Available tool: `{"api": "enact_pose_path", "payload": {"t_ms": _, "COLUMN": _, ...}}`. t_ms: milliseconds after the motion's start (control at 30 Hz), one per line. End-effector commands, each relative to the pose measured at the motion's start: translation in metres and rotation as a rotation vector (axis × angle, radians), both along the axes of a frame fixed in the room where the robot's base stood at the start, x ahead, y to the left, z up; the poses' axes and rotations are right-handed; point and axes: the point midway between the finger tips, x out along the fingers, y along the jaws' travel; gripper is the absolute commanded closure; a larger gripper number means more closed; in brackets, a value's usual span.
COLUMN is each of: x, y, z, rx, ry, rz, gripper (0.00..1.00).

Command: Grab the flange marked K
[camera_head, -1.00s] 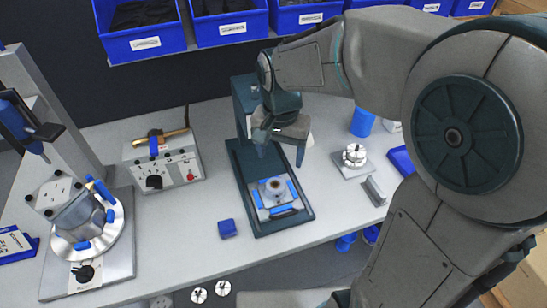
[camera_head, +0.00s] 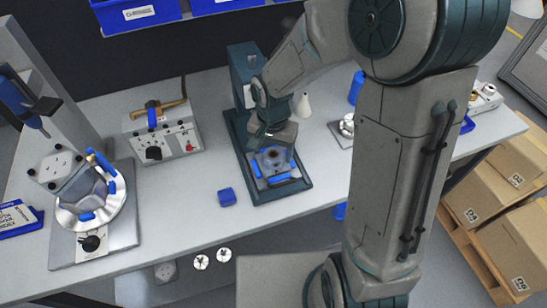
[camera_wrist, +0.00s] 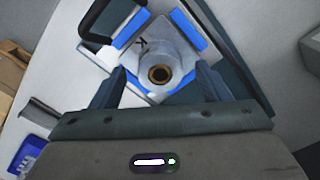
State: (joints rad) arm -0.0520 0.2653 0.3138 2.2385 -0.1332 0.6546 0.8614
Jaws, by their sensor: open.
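The flange marked K (camera_wrist: 160,50) shows in the wrist view as a pale round part with a brown-ringed bore and a black K on its left side. It sits on a plate with blue edge strips (camera_wrist: 188,28). In the head view the flange (camera_head: 272,158) is partly hidden by my gripper. My gripper (camera_wrist: 160,85) is open, its two fingers on either side of the flange's near end. I cannot tell whether the fingers touch it. In the head view my gripper (camera_head: 270,145) is just above the flange.
The dark green stand (camera_head: 290,194) carries the plate, with its column behind. A blue block (camera_head: 227,196) lies to its left, and a grey control box (camera_head: 162,137) stands farther left. A round blue-clamped fixture (camera_head: 91,205) is at far left.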

Motion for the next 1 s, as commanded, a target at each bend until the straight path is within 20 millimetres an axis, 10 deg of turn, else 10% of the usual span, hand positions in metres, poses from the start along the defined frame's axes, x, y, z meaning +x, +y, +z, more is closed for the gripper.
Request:
{"api": "enact_pose_path", "payload": {"t_ms": 467, "x": 0.0, "y": 0.0, "z": -0.023, "rx": 0.0, "ry": 0.0, "rz": 0.001, "gripper": 0.3}}
{"api": "enact_pose_path", "payload": {"t_ms": 700, "x": 0.0, "y": 0.0, "z": -0.023, "rx": 0.0, "ry": 0.0, "rz": 0.001, "gripper": 0.91}}
{"api": "enact_pose_path", "payload": {"t_ms": 1000, "x": 0.001, "y": 0.0, "z": -0.021, "rx": 0.0, "ry": -0.002, "rz": 0.0, "gripper": 0.96}}
